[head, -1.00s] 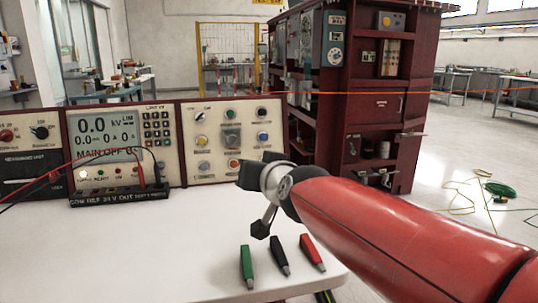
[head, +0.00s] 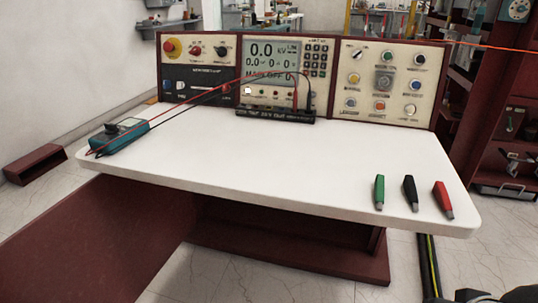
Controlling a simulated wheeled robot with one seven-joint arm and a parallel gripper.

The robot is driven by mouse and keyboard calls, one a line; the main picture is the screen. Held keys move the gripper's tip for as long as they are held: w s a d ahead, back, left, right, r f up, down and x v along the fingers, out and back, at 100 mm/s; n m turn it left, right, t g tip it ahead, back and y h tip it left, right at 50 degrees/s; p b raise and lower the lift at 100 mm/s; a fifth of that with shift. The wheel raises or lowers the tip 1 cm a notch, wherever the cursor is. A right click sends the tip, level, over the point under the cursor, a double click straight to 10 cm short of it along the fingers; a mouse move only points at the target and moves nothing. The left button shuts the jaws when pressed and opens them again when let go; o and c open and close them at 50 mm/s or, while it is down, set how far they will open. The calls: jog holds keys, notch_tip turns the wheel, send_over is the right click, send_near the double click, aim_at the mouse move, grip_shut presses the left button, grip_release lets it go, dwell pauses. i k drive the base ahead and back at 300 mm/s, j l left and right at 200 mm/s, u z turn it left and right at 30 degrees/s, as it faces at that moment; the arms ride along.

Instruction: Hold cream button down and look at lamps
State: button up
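The right panel (head: 393,95) of the bench console carries several small round controls. Yellow (head: 353,79), blue (head: 415,85) and orange (head: 380,105) ones stand out. A pale button (head: 410,110) sits at its lower right; its exact shade is too small to tell, so I cannot be sure it is the cream button. A row of small lamps (head: 262,93) runs under the display (head: 271,60); the leftmost glows white. Dark pieces at the bottom right edge seem to be my gripper (head: 468,295), mostly cut off, well away from the panel. Its opening is hidden.
The white tabletop (head: 270,165) is mostly clear. Green (head: 379,191), black (head: 410,193) and red (head: 442,199) clips lie at its right end. A teal meter (head: 119,135) sits at the left, with leads crossing to the console. A red cabinet (head: 500,100) stands at right.

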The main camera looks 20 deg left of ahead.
aim_at(411, 109)
jog(key=k+j+u, duration=0.15)
jog(key=u, duration=0.2)
jog(key=k+j+u, duration=0.35)
jog(key=l, duration=0.1)
